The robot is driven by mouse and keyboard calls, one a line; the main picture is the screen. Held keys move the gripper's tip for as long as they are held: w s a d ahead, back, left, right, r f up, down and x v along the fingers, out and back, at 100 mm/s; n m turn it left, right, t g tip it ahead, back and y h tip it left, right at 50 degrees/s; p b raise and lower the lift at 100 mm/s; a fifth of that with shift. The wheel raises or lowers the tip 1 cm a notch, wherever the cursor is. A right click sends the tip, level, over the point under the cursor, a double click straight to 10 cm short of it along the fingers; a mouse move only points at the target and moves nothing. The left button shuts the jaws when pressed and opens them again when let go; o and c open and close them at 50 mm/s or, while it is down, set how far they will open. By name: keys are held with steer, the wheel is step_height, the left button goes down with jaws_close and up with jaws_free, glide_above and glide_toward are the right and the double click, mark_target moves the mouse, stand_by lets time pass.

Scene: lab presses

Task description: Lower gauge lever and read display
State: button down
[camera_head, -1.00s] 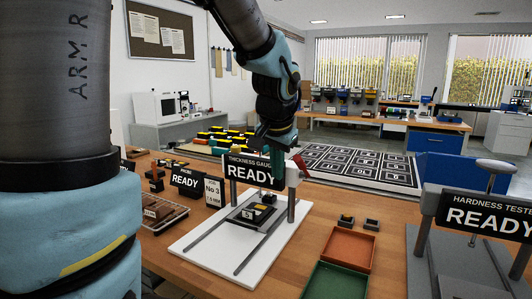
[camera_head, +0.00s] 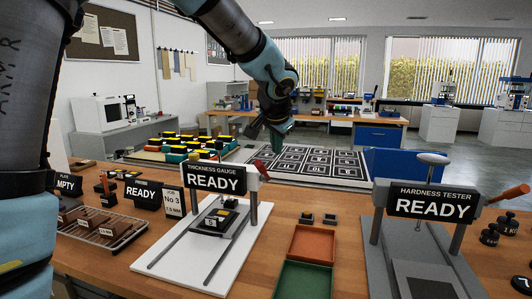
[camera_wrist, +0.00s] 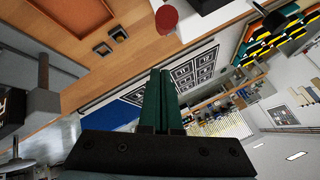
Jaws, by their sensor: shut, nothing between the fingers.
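The thickness gauge (camera_head: 215,178) stands on a white base plate at the centre left of the head view, and its display reads READY. The wrist view shows a round red end (camera_wrist: 166,18) at the top, apart from the fingers. A dark sample block (camera_head: 213,220) with a label sits on the carriage under the gauge head. My gripper (camera_head: 277,143) is shut and empty, above and slightly right of the red handle. Its green fingers (camera_wrist: 162,80) lie together in the wrist view.
The hardness tester (camera_head: 432,204), also reading READY, stands at right. An orange tray (camera_head: 311,244) and a green tray (camera_head: 303,281) lie between the machines. A job card (camera_head: 172,203), a READY sign (camera_head: 141,194) and a sample rack (camera_head: 92,226) are at left.

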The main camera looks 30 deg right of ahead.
mark_target(264, 171)
steer(key=shift+s+a+f, duration=0.1)
steer(key=shift+a+f, duration=0.4)
steer(key=shift+a, duration=0.25)
steer(key=shift+s+a+f, duration=0.1)
steer(key=shift+a+f, duration=0.4)
steer(key=shift+a, duration=0.25)
steer(key=shift+f+b, duration=0.2)
steer(key=shift+b, duration=0.15)
